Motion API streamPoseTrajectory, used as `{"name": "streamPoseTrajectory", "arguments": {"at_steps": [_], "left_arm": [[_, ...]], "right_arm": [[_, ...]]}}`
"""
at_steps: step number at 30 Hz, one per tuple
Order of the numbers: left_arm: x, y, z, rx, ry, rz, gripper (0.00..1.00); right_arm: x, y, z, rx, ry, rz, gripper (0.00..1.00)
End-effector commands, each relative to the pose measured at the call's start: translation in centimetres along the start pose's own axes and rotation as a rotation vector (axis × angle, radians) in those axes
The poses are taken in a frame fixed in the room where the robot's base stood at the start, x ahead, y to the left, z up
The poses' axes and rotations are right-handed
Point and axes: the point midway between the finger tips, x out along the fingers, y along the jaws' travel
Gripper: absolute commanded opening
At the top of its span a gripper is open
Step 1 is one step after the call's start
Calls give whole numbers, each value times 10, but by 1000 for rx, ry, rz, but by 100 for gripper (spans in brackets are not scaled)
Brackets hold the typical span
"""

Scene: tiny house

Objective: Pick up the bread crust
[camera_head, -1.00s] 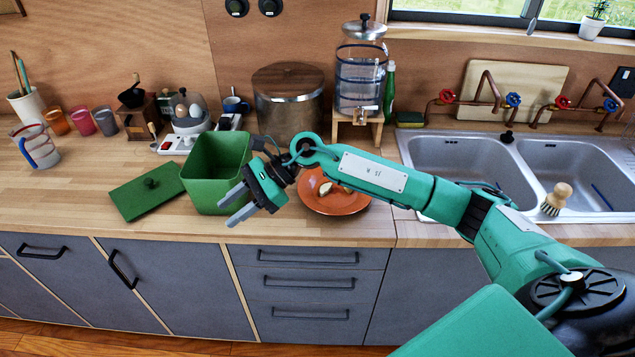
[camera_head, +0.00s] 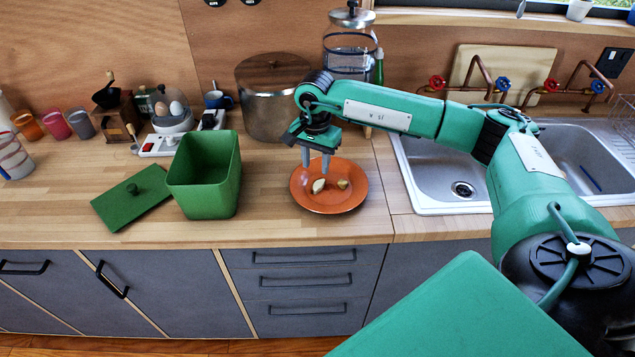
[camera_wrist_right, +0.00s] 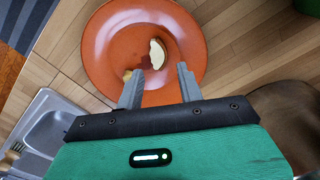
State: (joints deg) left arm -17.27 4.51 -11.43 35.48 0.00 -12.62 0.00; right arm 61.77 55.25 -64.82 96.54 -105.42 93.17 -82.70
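An orange plate (camera_head: 330,205) on the wooden counter holds two small food pieces. One is a pale, curved piece (camera_head: 319,186); the other is a smaller yellowish piece (camera_head: 343,184) to its right. I cannot tell for sure which is the bread crust. My right gripper (camera_head: 316,165) points down over the plate's back left part, open and empty, above the pieces. In the right wrist view the pale piece (camera_wrist_right: 157,54) lies just beyond the gap between the fingertips (camera_wrist_right: 160,70). The yellowish piece (camera_wrist_right: 127,74) is partly hidden by the left finger. My left gripper is not in view.
A green open bin (camera_head: 205,185) stands left of the plate, with its green lid (camera_head: 130,200) lying beside it. A large metal pot (camera_head: 270,105) stands behind my right gripper. A sink (camera_head: 430,170) is at right. The counter's front strip is clear.

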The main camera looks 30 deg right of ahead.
Motion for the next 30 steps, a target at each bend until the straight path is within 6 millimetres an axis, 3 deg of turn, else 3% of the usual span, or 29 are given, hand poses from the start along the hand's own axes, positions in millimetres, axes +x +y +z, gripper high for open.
{"name": "streamPoseTrajectory", "arguments": {"at_steps": [8,13,18,25,26,30], "left_arm": [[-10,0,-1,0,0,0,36],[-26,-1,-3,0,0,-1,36],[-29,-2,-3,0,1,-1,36],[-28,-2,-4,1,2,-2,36],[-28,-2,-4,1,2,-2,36],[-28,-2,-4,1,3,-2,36]], "right_arm": [[20,1,0,0,-1,2,37],[44,4,0,1,-2,3,37],[64,3,0,1,-1,0,37],[67,3,0,0,0,-1,37],[66,3,0,0,0,-1,35],[66,3,0,1,0,-2,8]]}}
